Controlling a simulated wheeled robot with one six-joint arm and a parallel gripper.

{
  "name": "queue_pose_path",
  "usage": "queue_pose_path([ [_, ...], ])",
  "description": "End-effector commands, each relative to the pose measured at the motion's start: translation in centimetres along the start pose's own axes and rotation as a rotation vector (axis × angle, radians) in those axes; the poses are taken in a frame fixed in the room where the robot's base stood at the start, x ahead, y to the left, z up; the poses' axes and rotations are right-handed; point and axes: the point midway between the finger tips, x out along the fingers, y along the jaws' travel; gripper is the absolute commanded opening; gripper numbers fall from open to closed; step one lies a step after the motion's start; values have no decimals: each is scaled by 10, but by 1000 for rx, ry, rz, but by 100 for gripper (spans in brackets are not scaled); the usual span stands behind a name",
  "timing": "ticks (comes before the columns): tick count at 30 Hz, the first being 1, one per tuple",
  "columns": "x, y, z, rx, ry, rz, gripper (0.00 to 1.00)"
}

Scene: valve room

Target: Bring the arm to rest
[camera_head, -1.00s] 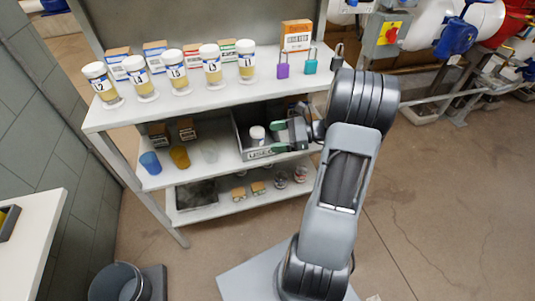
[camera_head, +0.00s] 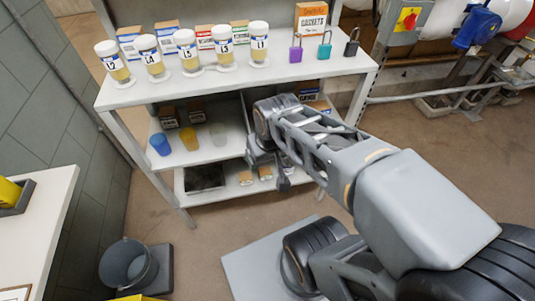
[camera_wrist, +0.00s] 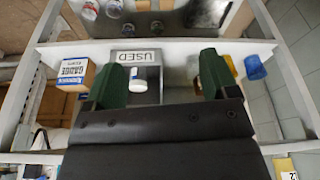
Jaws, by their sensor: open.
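My arm reaches from the lower right toward the shelf in the head view. My gripper (camera_head: 268,165) hangs in front of the middle and lower shelves there, its fingertips hard to make out. In the wrist view my gripper (camera_wrist: 162,72) shows two green fingers wide apart with nothing held between them. Beyond them a white-capped jar (camera_wrist: 138,77) is in the grey bin marked USED (camera_wrist: 138,57), apart from the fingers. In the head view my arm hides most of that bin.
Labelled jars (camera_head: 187,52), boxes and padlocks (camera_head: 324,48) stand on the shelf top. Cups (camera_head: 190,138) are on the middle shelf. A table (camera_head: 50,215) is at left, a bucket (camera_head: 128,265) on the floor.

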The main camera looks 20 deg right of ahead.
Motion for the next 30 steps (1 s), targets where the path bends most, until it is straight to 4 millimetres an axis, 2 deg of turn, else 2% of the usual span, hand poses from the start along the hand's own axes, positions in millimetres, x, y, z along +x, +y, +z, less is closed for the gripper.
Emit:
queue_pose_path([
  [4,-1,0,0,3,-2,-1,80],
  [7,-12,0,-4,13,3,0,80],
  [11,-50,2,-18,49,23,6,80],
  [16,-111,4,-42,121,64,16,80],
  [21,-158,3,-54,122,80,12,80],
  [25,-181,-2,-53,64,73,-2,80],
  [30,-194,-3,-49,6,61,-13,80],
])
